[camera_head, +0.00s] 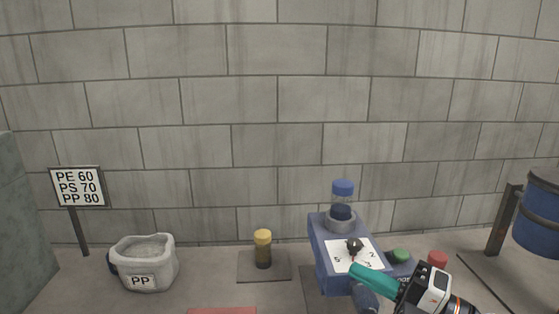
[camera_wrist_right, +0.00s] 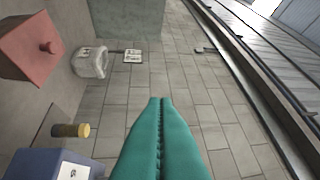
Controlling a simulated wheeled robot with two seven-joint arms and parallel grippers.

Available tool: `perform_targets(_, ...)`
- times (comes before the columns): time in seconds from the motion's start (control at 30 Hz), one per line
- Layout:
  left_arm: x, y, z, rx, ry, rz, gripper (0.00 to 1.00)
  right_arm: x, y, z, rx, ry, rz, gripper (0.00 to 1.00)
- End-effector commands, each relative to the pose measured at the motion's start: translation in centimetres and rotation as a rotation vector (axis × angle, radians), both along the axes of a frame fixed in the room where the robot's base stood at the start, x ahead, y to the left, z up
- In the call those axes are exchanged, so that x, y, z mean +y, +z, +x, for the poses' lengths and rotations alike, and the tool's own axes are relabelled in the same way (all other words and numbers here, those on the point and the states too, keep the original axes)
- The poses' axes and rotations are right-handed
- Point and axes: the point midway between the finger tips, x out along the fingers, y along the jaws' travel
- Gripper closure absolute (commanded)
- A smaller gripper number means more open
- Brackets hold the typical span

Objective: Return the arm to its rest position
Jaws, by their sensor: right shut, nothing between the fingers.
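My right gripper (camera_head: 372,279) comes in from the lower right of the head view, its teal fingers closed together in front of the blue machine (camera_head: 335,285). In the right wrist view the two teal fingers (camera_wrist_right: 160,105) lie flat against each other with nothing between them. They point out over open floor. The fingertips look close to the machine's white dial panel (camera_head: 338,262) in the head view, but I cannot tell whether they touch it. My left gripper is not in view.
The machine carries a blue-capped jar (camera_head: 342,193), a green button (camera_head: 400,255) and a red button (camera_head: 437,258). A yellow-capped jar (camera_head: 263,249) stands on a mat. A PP bag (camera_head: 146,262) and a sign (camera_head: 78,187) are at left, a blue drum (camera_head: 540,215) at right.

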Motion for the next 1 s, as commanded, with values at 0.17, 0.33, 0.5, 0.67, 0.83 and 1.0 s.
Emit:
perform_targets(0.17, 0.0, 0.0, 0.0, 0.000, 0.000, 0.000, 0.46, -4.3, 1.1, 0.6, 0.109, -0.262, 0.600, 1.00)
perform_targets(0.33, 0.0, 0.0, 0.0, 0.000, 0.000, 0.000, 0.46, -11.0, -6.9, 1.2, 0.428, -0.714, 0.962, 1.00)
perform_targets(0.5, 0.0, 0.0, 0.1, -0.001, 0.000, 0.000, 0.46, -13.3, -18.7, -3.0, 0.871, -1.122, 1.045, 1.00)
perform_targets(0.67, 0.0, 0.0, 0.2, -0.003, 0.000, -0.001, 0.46, -12.0, -26.0, -8.7, 1.232, -1.337, 0.975, 1.00)
perform_targets(0.83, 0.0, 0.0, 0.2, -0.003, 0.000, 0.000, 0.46, -9.9, -30.2, -14.2, 1.527, -1.443, 0.865, 1.00)
perform_targets(1.0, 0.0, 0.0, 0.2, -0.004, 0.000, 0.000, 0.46, -7.5, -32.5, -19.2, 1.781, -1.484, 0.739, 1.00)
